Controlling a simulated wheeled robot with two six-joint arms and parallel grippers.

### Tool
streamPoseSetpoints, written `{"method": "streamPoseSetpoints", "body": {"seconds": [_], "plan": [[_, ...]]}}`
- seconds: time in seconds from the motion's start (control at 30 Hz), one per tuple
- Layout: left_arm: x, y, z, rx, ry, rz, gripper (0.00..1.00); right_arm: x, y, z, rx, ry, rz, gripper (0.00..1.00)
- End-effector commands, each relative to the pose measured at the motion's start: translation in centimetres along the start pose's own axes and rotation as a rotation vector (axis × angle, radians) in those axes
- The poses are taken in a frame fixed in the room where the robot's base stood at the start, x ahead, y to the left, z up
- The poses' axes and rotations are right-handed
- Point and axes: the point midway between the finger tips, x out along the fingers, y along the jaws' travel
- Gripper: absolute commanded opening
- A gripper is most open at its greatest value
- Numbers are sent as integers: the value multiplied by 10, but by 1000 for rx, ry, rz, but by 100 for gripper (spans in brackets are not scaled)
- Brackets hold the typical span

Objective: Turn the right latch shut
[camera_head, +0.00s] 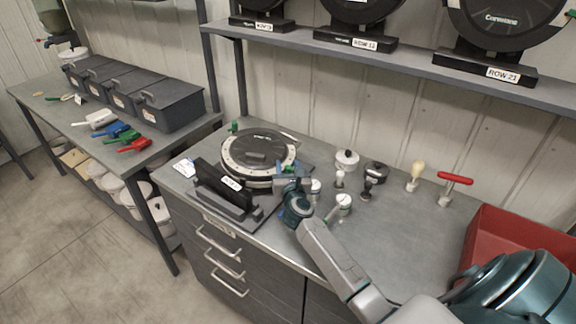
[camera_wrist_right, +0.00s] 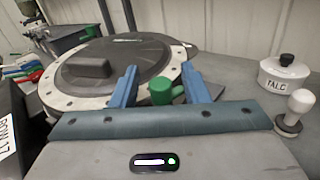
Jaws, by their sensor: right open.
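The seed meter (camera_head: 258,150) is a round dark disc with a pale, dotted rim, lying flat on the workbench. It also shows in the wrist view (camera_wrist_right: 112,68). The green right latch (camera_wrist_right: 162,92) is at the near right side of the meter's rim, with its knob between my two blue fingers. My right gripper (camera_head: 290,184) is open, with a finger on each side of the latch in the wrist view (camera_wrist_right: 160,78); I cannot tell whether either touches it. Another green latch (camera_head: 234,127) shows at the far left of the meter.
A black stand labelled ROW 17 (camera_head: 228,196) is in front of the meter. A red bin (camera_head: 487,238) is at far right. Bench between is mostly clear.

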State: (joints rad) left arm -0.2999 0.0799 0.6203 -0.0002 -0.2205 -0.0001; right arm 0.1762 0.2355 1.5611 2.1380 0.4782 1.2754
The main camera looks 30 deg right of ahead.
Motion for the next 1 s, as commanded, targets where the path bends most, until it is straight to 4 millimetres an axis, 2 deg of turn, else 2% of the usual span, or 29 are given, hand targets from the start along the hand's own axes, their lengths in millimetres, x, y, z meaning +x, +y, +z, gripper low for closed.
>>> {"method": "streamPoseSetpoints", "body": {"seconds": [0.3,0.5,0.77,1.0], "plan": [[0,1,0,0,0,1,38,3,0,0,0,0,1,39],[0,1,0,0,1,1,38,2,0,0,0,0,1,0],[-3,0,-1,-1,1,1,38,3,0,1,-3,0,16,0],[-14,0,-2,0,1,1,38,3,-1,3,-12,-1,112,0]]}}
